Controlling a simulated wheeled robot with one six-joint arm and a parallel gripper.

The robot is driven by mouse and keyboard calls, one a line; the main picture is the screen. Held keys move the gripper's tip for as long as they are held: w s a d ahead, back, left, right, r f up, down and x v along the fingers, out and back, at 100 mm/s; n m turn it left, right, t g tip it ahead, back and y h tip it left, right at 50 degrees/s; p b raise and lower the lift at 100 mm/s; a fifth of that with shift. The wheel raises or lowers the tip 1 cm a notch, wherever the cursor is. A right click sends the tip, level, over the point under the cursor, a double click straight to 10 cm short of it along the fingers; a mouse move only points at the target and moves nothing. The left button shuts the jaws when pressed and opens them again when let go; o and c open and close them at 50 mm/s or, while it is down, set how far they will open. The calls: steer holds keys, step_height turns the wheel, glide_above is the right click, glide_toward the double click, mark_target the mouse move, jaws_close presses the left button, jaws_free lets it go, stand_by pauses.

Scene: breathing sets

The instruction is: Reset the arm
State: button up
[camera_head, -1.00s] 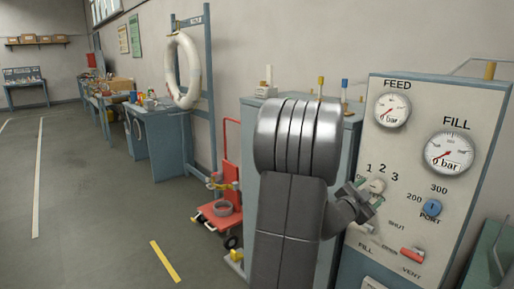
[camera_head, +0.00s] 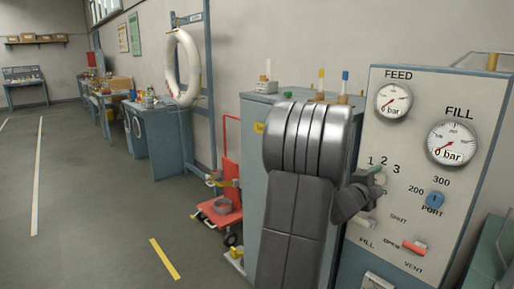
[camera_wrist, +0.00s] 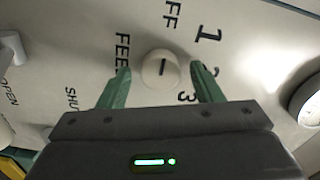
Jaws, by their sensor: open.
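My gripper (camera_wrist: 158,88) is open in the wrist view, its two green fingers apart. The round cream selector knob (camera_wrist: 161,69) shows between and beyond the fingertips, near the labels 1, 3 and FEED. I cannot tell how far the fingers are from it. In the head view my arm stands in front of the panel, and my gripper (camera_head: 374,172) is small at the panel's left part, covering most of the knob.
The panel (camera_head: 450,90) carries a FEED gauge (camera_head: 393,100), a FILL gauge (camera_head: 451,143), a blue port knob (camera_head: 435,199) and a red vent lever (camera_head: 414,247). A blue-grey cabinet (camera_head: 253,150) stands left of it. A red trolley (camera_head: 219,214) is further left. Open floor lies at left.

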steer(key=m+b, duration=0.1)
steer(key=m, duration=0.5)
steer(key=shift+m, duration=0.4)
steer(key=m+p, duration=0.1)
steer(key=m, duration=0.5)
steer(key=shift+f, duration=0.1)
steer(key=shift+a, duration=0.15)
